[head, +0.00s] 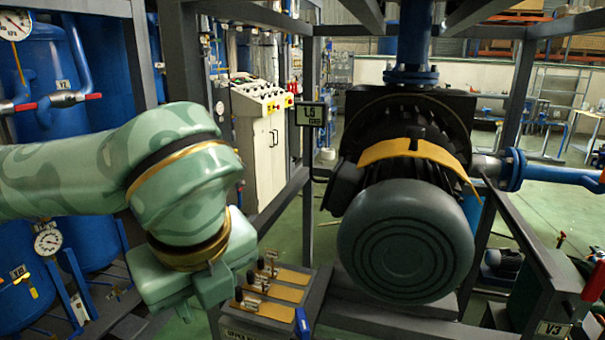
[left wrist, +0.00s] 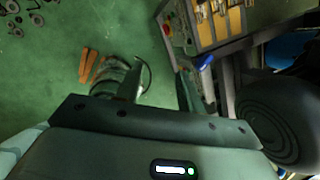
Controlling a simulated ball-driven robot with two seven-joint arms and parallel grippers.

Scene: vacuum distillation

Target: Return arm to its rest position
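My left arm (head: 75,172), pale green with a camouflage pattern, reaches in from the left in the head view. Its wrist bends down, and the gripper's body is low in the picture, just left of the switch panel; its fingertips are not clear there. In the left wrist view my left gripper (left wrist: 160,85) has two fingers standing apart with green floor between them, and nothing is held. The right finger is close to the panel's edge in that picture; I cannot tell if they touch. My right arm and gripper are not in view.
The switch panel (head: 268,294) has black-knobbed levers on yellow plates. A large dark motor (head: 405,240) with a yellow band stands to its right. Blue tanks (head: 95,245) and grey frame posts stand at left. Green floor (left wrist: 45,85) lies below the gripper.

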